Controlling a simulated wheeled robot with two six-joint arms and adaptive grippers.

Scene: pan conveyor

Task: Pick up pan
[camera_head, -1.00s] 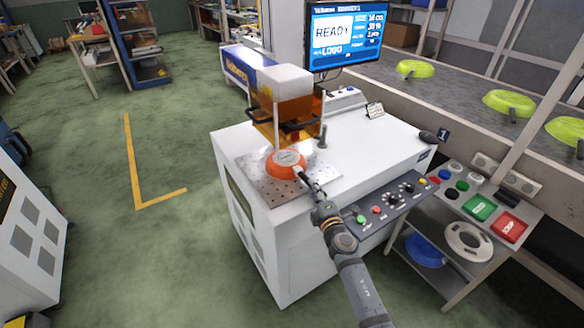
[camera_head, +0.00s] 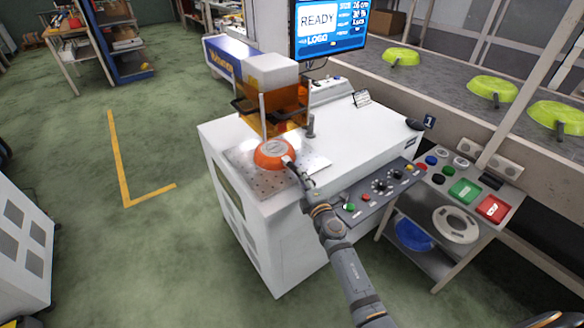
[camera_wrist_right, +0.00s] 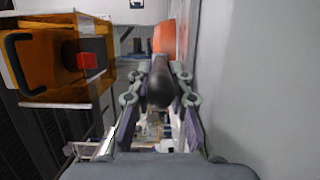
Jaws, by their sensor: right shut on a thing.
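An orange pan (camera_head: 272,154) with a dark handle is over the perforated metal plate (camera_head: 248,176) on the white machine. It looks tilted, and I cannot tell whether its edge still touches the plate. My right gripper (camera_head: 299,180) reaches in from the lower right and is shut on the handle. In the right wrist view the dark handle (camera_wrist_right: 160,84) lies between the two fingers of the gripper (camera_wrist_right: 159,92), with part of the orange pan (camera_wrist_right: 164,38) beyond it. My left gripper is not in view.
An amber guard (camera_head: 284,108) on the machine stands just behind the pan. A control panel (camera_head: 385,186) runs along the machine's front right edge. Several lime-green pans (camera_head: 493,87) lie on the conveyor (camera_head: 454,84). A screen (camera_head: 331,28) reads READY. The white machine top right of the plate is mostly clear.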

